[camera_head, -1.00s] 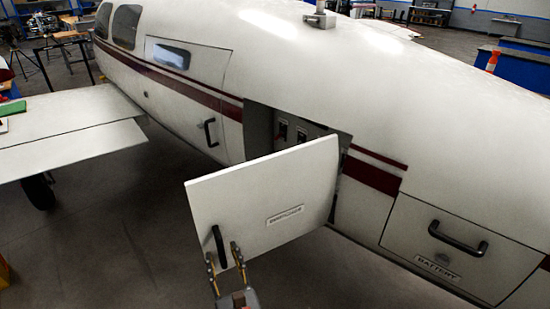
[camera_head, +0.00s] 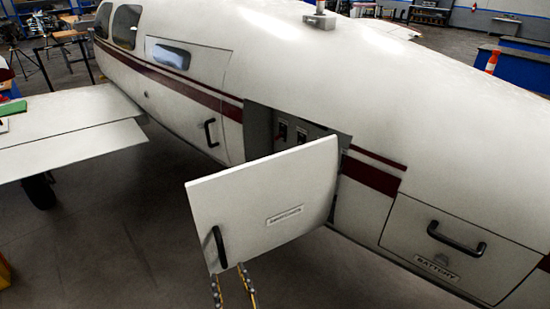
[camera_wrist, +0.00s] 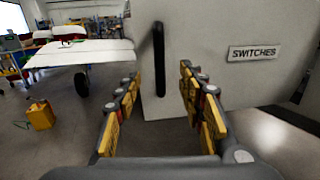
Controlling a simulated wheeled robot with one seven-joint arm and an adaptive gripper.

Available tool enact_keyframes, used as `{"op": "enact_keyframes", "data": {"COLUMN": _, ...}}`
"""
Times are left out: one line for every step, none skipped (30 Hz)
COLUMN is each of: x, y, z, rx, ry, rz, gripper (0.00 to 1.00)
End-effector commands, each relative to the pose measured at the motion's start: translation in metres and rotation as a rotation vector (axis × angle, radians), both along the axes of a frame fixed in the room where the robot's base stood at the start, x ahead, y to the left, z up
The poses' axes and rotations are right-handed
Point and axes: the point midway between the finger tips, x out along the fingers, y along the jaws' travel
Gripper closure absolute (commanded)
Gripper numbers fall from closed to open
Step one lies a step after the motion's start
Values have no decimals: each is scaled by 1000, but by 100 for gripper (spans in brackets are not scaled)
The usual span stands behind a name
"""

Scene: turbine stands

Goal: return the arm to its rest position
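My gripper (camera_head: 233,286) is at the bottom of the head view, just below the lower edge of the open switches door; most of it is cut off by the frame. In the wrist view my gripper (camera_wrist: 160,85) has its two yellow-padded fingers spread apart with nothing between them. Ahead of the fingers is the door's black handle (camera_wrist: 159,60), which also shows in the head view (camera_head: 219,247). The fingers appear clear of the handle. The white door (camera_head: 265,200) labelled SWITCHES stands swung open from the fuselage.
The open compartment (camera_head: 290,130) shows switches inside. A closed battery hatch (camera_head: 440,250) is at the right. The wing (camera_head: 65,140) juts out at the left. A yellow box (camera_wrist: 41,115) is on the floor. Open floor lies left of the door.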

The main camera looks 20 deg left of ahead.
Motion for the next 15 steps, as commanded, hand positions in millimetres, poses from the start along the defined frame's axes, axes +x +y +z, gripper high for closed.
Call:
{"op": "enact_keyframes", "data": {"x": 0, "y": 0, "z": 0, "rx": 0, "ry": 0, "rz": 0, "gripper": 60}}
{"op": "enact_keyframes", "data": {"x": 0, "y": 0, "z": 0, "rx": 0, "ry": 0, "rz": 0, "gripper": 60}}
{"op": "enact_keyframes", "data": {"x": 0, "y": 0, "z": 0, "rx": 0, "ry": 0, "rz": 0, "gripper": 60}}
{"op": "enact_keyframes", "data": {"x": 0, "y": 0, "z": 0, "rx": 0, "ry": 0, "rz": 0, "gripper": 60}}
{"op": "enact_keyframes", "data": {"x": 0, "y": 0, "z": 0, "rx": 0, "ry": 0, "rz": 0, "gripper": 60}}
{"op": "enact_keyframes", "data": {"x": 0, "y": 0, "z": 0, "rx": 0, "ry": 0, "rz": 0, "gripper": 60}}
{"op": "enact_keyframes", "data": {"x": 0, "y": 0, "z": 0, "rx": 0, "ry": 0, "rz": 0, "gripper": 60}}
{"op": "enact_keyframes", "data": {"x": 0, "y": 0, "z": 0, "rx": 0, "ry": 0, "rz": 0, "gripper": 60}}
{"op": "enact_keyframes", "data": {"x": 0, "y": 0, "z": 0, "rx": 0, "ry": 0, "rz": 0, "gripper": 60}}
{"op": "enact_keyframes", "data": {"x": 0, "y": 0, "z": 0, "rx": 0, "ry": 0, "rz": 0, "gripper": 60}}
{"op": "enact_keyframes", "data": {"x": 0, "y": 0, "z": 0, "rx": 1, "ry": 1, "rz": 0, "gripper": 60}}
{"op": "enact_keyframes", "data": {"x": 0, "y": 0, "z": -1, "rx": 2, "ry": 7, "rz": 1, "gripper": 60}}
{"op": "enact_keyframes", "data": {"x": 0, "y": -1, "z": -4, "rx": 1, "ry": 18, "rz": -4, "gripper": 60}}
{"op": "enact_keyframes", "data": {"x": 3, "y": -4, "z": -6, "rx": 1, "ry": 28, "rz": -19, "gripper": 60}}
{"op": "enact_keyframes", "data": {"x": 8, "y": -10, "z": -10, "rx": 2, "ry": 46, "rz": -48, "gripper": 60}}
